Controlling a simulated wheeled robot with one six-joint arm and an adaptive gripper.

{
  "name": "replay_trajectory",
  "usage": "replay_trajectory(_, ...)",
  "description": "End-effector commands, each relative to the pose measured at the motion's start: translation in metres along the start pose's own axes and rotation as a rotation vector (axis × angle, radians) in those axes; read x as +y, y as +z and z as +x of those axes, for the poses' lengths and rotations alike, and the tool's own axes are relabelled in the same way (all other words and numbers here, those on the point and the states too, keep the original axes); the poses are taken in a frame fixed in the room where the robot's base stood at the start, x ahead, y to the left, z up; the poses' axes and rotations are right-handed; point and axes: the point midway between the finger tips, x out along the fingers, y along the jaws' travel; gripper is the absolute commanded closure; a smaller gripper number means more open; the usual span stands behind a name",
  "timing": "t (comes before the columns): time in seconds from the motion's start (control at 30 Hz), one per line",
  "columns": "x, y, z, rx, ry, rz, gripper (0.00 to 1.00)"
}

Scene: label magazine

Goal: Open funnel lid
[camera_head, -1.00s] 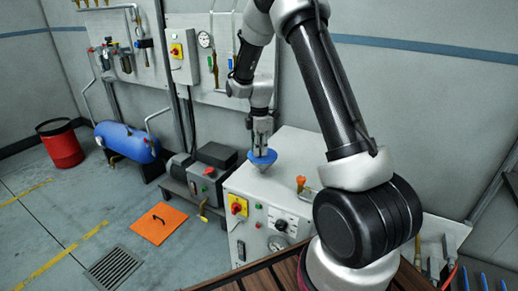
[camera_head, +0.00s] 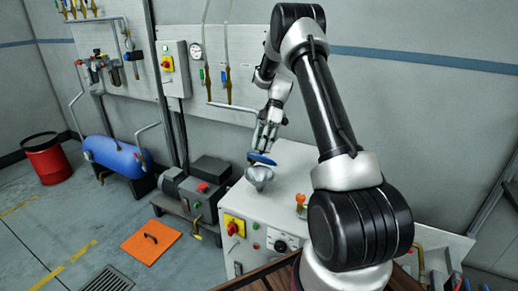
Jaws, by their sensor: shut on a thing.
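A grey funnel (camera_head: 260,178) stands on the top of a white machine cabinet (camera_head: 292,187). Its blue lid (camera_head: 262,159) is just above the funnel mouth, tilted, with a gap showing between lid and rim. My gripper (camera_head: 262,148) comes down from above and is shut on the blue lid near its top. Whether the lid still touches the funnel at one side cannot be told. The exact contact of the fingers on the lid is too small to see.
An orange knob (camera_head: 300,199) stands on the cabinet top to the right of the funnel. The cabinet front carries a red switch (camera_head: 233,228) and gauges. A dark pump (camera_head: 209,176) stands to the left. A wall panel with pipes is behind.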

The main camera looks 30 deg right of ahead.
Motion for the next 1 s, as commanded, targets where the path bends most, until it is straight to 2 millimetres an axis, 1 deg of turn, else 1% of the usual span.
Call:
replay_trajectory(0.03, 0.004, 0.004, -0.004, -0.005, 0.010, 0.001, 1.00)
replay_trajectory(0.2, 0.011, 0.012, -0.013, -0.007, 0.013, 0.002, 1.00)
replay_trajectory(0.7, 0.040, 0.043, -0.030, -0.009, 0.007, 0.006, 1.00)
replay_trajectory(0.8, 0.047, 0.050, -0.030, 0.045, -0.045, 0.006, 1.00)
replay_trajectory(1.0, 0.054, 0.056, -0.031, 0.121, -0.124, 0.007, 1.00)
